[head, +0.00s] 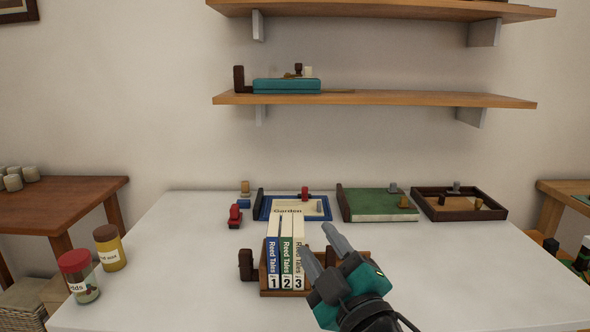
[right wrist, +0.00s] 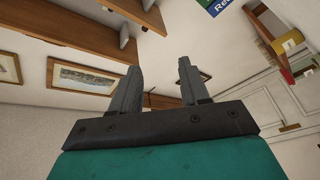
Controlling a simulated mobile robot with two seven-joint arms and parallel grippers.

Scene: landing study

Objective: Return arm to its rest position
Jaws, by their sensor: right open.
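My right gripper (head: 318,243) is in the lower middle of the head view, its arm coming in from the bottom edge. It is open, and nothing shows between its two grey fingers. It appears in front of the right end of a wooden book rack (head: 334,284); I cannot tell its exact gap to the rack. The right wrist view shows the same open fingers (right wrist: 158,75) with empty space between them. The rack holds three upright books (head: 286,255) labelled Reed Tales 1, 2 and 3. My left gripper is not in view.
The white table (head: 180,290) carries jars (head: 110,248) at left. A Garden board (head: 262,208), a green book (head: 375,205) and a brown tray (head: 432,212) lie at the back. Wall shelves (head: 380,98) are above. The table's right front is fairly clear.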

